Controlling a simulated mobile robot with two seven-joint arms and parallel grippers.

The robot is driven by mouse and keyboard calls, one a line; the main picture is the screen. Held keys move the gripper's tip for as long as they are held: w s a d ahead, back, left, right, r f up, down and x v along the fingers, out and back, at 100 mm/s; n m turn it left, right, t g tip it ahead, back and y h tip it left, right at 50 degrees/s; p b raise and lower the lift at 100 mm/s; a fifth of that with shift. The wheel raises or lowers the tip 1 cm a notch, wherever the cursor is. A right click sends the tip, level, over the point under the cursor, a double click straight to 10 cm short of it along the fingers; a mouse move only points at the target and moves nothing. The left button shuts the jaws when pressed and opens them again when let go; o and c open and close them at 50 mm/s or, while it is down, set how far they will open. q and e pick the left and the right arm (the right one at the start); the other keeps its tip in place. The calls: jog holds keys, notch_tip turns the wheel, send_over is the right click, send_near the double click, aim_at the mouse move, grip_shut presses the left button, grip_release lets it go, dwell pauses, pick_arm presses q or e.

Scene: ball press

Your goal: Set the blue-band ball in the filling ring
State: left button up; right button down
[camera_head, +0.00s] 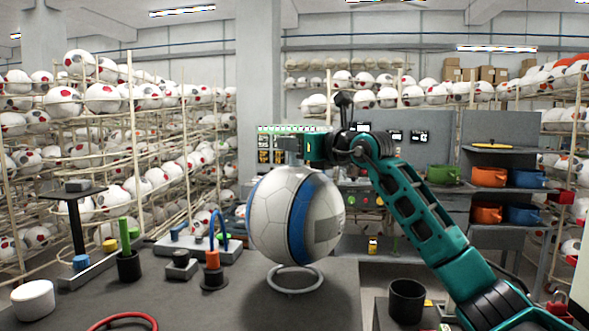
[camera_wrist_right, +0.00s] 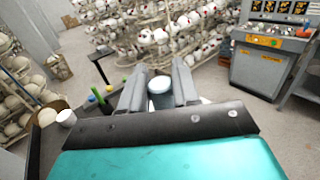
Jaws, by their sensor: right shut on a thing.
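The blue-band ball (camera_head: 270,212), white with a blue stripe and a grey patch, is upright in the middle of the head view. The filling ring (camera_head: 294,291), a pale ring on the dark table, shows just below it. I cannot tell whether the ball touches the ring. My right gripper (camera_head: 286,144) is at the top of the ball, shut on it. The right wrist view shows the two grey fingers (camera_wrist_right: 158,88) with a pale, bluish round part between them; most of the ball is hidden there. My left gripper is not in view.
The dark table (camera_head: 210,308) holds a green-topped post (camera_head: 125,236), an orange post (camera_head: 212,260), a white round pot (camera_head: 33,300) and a red ring (camera_head: 122,323) at left. A black cup (camera_head: 406,301) stands at right. Ball racks fill the background.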

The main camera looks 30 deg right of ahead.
aim_at(302, 168)
jog(key=shift+f, duration=2.25)
jog(key=shift+f, duration=0.2)
jog(key=c, duration=1.3)
grip_release()
jog(key=shift+f+b, duration=0.15)
jog(key=shift+b, duration=0.15)
jog(key=o, duration=0.5)
